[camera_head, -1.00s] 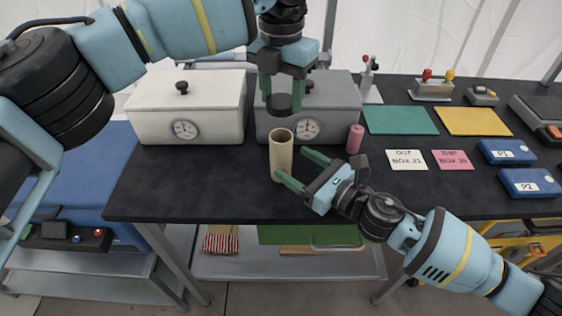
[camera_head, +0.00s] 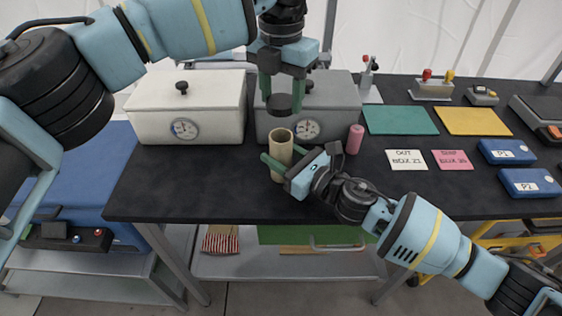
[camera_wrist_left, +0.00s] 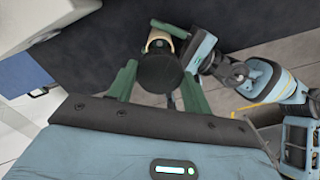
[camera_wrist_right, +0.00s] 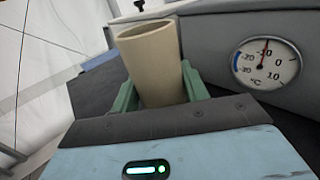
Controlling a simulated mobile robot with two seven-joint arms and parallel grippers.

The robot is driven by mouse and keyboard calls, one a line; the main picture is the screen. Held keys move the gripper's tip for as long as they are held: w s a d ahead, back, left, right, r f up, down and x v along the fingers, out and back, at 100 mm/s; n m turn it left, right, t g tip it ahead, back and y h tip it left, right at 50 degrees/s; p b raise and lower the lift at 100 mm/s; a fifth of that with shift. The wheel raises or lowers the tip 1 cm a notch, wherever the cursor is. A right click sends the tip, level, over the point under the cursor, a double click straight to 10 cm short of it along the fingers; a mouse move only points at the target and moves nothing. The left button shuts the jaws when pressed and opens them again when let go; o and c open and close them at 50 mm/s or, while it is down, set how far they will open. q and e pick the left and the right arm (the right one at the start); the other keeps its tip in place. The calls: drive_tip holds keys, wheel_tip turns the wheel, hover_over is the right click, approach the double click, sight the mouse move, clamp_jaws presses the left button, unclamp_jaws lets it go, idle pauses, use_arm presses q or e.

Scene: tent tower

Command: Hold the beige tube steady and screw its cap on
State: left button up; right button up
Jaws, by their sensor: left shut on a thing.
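The beige tube (camera_head: 281,138) stands upright and open-topped on the dark table. It also shows in the right wrist view (camera_wrist_right: 152,62). My left gripper (camera_head: 281,96) points down and is shut on the dark round cap (camera_head: 278,104). It holds the cap above the tube, apart from it. In the left wrist view the cap (camera_wrist_left: 160,72) hides part of the tube. My right gripper (camera_head: 282,156) has one finger on each side of the tube, with its jaws still looking spread. Whether the fingers touch the tube is hard to tell.
A white box (camera_head: 188,108) and a grey box (camera_head: 340,105) with dials stand behind the tube. A pink cylinder (camera_head: 355,139) stands right of the tube. Label cards, coloured mats and blue cases (camera_head: 507,151) lie further right. The table left of the tube is clear.

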sight(282, 116)
drive_tip(key=c, duration=0.9)
use_arm(q)
drive_tip(key=shift+f, duration=2.55)
use_arm(e)
drive_tip(key=shift+o, duration=0.2)
use_arm(q)
drive_tip(key=shift+f, duration=0.85)
drive_tip(key=shift+f, duration=0.55)
use_arm(e)
clamp_jaws()
